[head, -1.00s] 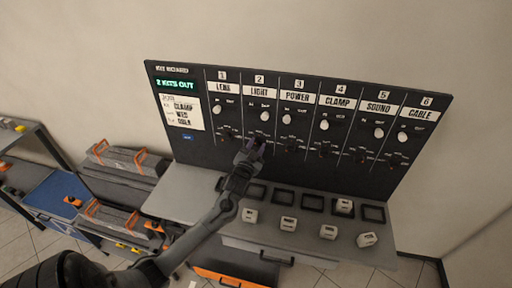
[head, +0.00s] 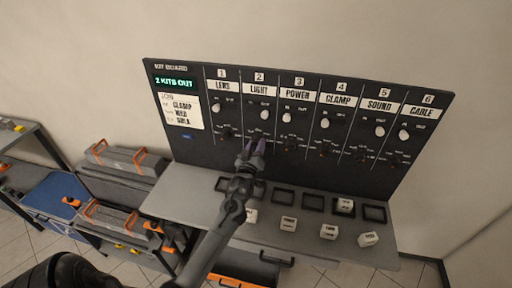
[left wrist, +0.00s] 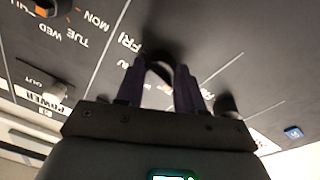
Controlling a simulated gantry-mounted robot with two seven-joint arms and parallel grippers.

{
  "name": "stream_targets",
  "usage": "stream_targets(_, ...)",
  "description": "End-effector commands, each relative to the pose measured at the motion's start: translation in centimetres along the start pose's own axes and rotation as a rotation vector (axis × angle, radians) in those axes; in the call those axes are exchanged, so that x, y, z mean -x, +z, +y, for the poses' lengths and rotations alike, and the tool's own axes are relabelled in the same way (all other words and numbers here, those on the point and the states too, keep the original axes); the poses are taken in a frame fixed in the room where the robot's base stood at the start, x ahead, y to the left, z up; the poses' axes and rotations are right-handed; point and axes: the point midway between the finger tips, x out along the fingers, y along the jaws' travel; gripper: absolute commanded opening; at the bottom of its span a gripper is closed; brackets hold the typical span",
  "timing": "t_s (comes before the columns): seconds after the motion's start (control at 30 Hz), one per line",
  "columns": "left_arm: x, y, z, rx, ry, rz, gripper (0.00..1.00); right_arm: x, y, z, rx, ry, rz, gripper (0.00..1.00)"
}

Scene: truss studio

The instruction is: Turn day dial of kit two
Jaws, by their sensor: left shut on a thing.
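The kit board (head: 290,110) is a dark upright panel with columns numbered 1 to 6; column two reads LIGHT (head: 259,91). My left gripper (head: 256,146) is at the lower part of that column and covers its day dial in the head view. In the left wrist view the purple-grey fingers (left wrist: 160,78) are shut around the dark day dial (left wrist: 155,58), with FRI printed close by. The dial's pointer is too hidden to read. The white IN/OUT knob (head: 264,115) of column two is above the gripper. My right gripper is not in view.
The neighbouring power day dial (head: 290,145) is just right of the gripper, and the lens one (head: 226,133) is to its left. A grey shelf (head: 185,190) with several white blocks and dark square recesses juts out below the board.

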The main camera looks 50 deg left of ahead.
Motion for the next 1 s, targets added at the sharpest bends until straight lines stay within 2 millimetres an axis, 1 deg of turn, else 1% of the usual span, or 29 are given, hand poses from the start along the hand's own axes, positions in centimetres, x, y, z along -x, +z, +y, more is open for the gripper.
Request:
stream_targets(0.1,0.01,0.14,-0.06,0.066,-0.008,0.003,0.07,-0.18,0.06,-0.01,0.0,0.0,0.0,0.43)
stream_targets(0.33,0.03,0.17,-0.04,0.139,-0.014,0.006,0.07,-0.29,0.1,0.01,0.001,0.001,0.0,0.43)
stream_targets(0.87,0.02,0.16,-0.07,0.16,-0.017,0.007,0.07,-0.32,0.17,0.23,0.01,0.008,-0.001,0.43)
stream_targets(0.9,0.02,0.16,-0.07,0.159,-0.017,0.006,0.42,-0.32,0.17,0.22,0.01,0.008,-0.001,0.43)
stream_targets(0.97,0.01,0.15,-0.07,0.159,-0.016,0.007,0.51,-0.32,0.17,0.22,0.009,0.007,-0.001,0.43)
stream_targets(1.0,0.01,0.14,-0.06,0.159,-0.016,0.007,0.57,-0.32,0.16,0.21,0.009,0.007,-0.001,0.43)
